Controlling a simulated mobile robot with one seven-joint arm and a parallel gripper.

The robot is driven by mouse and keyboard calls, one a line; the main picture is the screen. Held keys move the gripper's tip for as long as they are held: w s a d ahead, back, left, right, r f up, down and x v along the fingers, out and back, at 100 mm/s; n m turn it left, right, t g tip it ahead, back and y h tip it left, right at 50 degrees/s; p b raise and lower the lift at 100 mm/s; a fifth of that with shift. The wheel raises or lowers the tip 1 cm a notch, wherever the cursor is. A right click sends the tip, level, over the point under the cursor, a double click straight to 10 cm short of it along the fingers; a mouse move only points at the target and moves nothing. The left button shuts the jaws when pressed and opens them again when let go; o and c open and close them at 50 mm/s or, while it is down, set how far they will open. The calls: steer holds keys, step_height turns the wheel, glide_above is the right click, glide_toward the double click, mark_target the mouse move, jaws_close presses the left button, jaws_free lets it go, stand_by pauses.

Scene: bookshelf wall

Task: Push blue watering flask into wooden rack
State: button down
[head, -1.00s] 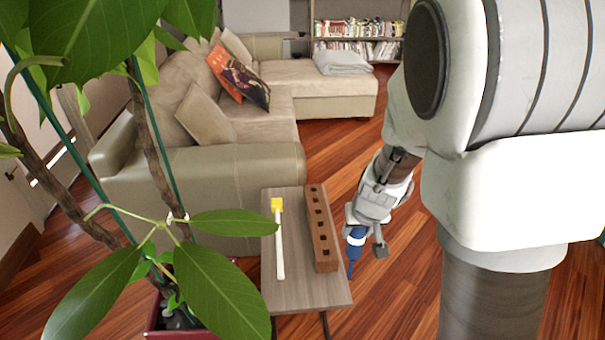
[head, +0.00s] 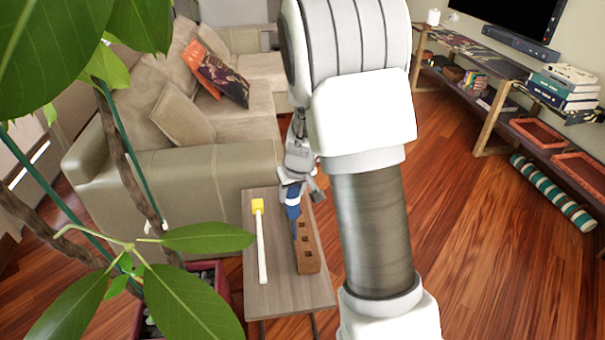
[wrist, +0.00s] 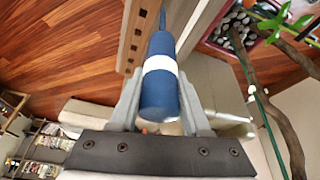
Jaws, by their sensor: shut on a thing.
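The blue watering flask (head: 292,196) has a white band and a thin blue spout. My gripper (head: 297,182) is shut on its body, seen also in the wrist view (wrist: 160,88) with a finger on each side of the flask (wrist: 158,98). The flask points spout down at the wooden rack (head: 309,260), a long brown block with a row of square holes, lying on a small table (head: 285,293). In the wrist view the spout shows beside the rack (wrist: 133,42). The flask hides part of the rack; I cannot tell whether the spout is in a hole.
A white-handled tool with a yellow head (head: 258,206) lies on the table left of the rack. A leafy plant (head: 190,285) stands close at the left. A sofa (head: 165,170) is behind the table. Open floor (head: 480,250) lies to the right.

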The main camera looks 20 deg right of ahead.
steer(key=w+d, duration=0.4)
steer(key=d, duration=0.2)
step_height(320, 180, down, 6)
steer(key=b, duration=0.3)
steer(key=shift+w+a+f, duration=0.2)
steer(key=shift+a+f, duration=0.05)
steer(key=shift+b, duration=1.05)
stand_by(1.2)
steer(key=shift+f, duration=0.2)
steer(key=shift+f+b, duration=2.65)
steer(key=shift+b, duration=0.05)
steer(key=shift+f, duration=0.1)
